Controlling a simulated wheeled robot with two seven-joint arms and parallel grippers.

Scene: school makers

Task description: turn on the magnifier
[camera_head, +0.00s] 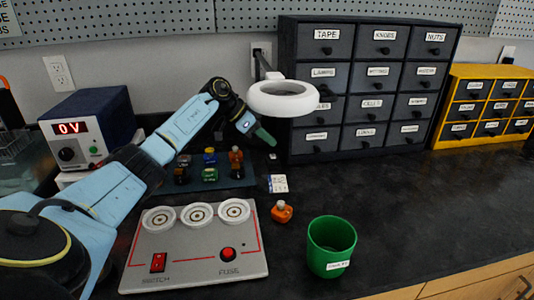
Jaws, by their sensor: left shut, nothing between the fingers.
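The magnifier (283,97) is a white ring lamp on a bracket arm, hanging in front of the dark drawer cabinet at the back. No clear glow shows on its ring. My left arm reaches in from the left. My left gripper (262,134) is shut and empty, its teal fingertips just below and left of the magnifier ring in the picture. I cannot tell whether it touches the ring. Any switch on the magnifier is not distinguishable. My right gripper is not in view.
A grey panel (194,264) with a red switch and fuse lies in front. A green cup (331,246) and an orange bottle (282,211) stand to its right. A dark mat (240,183) holds small parts. A dark cabinet (371,88) stands behind. The counter at right is clear.

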